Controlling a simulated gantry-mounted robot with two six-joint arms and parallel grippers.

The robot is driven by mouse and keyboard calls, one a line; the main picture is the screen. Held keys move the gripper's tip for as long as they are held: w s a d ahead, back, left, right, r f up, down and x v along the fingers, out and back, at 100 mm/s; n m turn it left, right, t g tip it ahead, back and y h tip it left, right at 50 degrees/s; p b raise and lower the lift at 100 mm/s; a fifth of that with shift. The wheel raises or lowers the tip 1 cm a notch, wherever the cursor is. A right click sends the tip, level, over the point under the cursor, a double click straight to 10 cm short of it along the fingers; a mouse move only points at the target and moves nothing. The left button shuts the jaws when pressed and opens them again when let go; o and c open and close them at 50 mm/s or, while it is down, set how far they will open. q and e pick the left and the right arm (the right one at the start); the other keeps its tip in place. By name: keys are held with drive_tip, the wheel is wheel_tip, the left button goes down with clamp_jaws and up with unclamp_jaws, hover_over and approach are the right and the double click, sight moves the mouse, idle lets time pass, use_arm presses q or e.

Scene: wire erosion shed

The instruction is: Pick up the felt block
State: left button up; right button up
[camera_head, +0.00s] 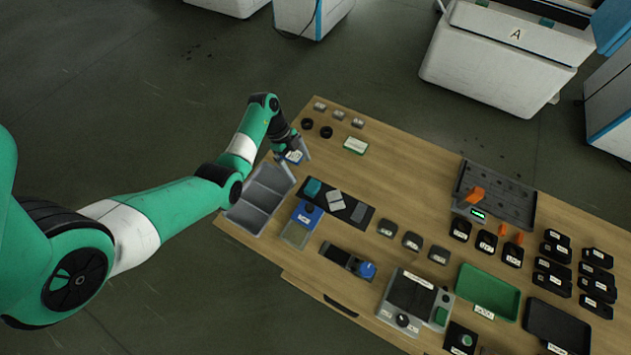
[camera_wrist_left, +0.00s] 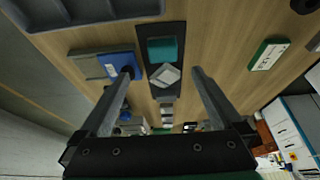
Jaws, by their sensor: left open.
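A black strip mat (camera_head: 345,215) lies on the wooden table and holds a teal block (camera_head: 313,187), a light grey block (camera_head: 336,200) and a darker grey flat piece (camera_head: 359,211). I cannot tell for sure which is the felt block. In the left wrist view the teal block (camera_wrist_left: 162,50) sits at the mat's end, with the light grey block (camera_wrist_left: 166,75) beside it, tilted in angle. My left gripper (camera_head: 299,151) is open and empty, above the table's left part, beyond the mat. In the left wrist view its fingers (camera_wrist_left: 161,74) stand wide apart. My right gripper is not in view.
A grey divided tray (camera_head: 262,195) lies left of the mat. A blue case (camera_head: 306,213) lies near the mat. A green-and-white box (camera_head: 355,146) and black rings (camera_head: 326,132) lie at the back. Several black holders and a green tray (camera_head: 487,292) fill the right side.

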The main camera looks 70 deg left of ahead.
sight(312, 185)
use_arm(q)
drive_tip(key=b+x, duration=0.3)
drive_tip(key=x, duration=0.3)
drive_tip(key=shift+w+d+f, duration=0.1)
drive_tip(key=shift+w+f, duration=0.1)
drive_tip(key=b+x, duration=0.3)
drive_tip(key=x, duration=0.2)
drive_tip(key=shift+w+f, duration=0.1)
drive_tip(key=shift+w, duration=0.1)
drive_tip(key=shift+c, duration=0.4)
drive_tip(key=c, duration=1.3)
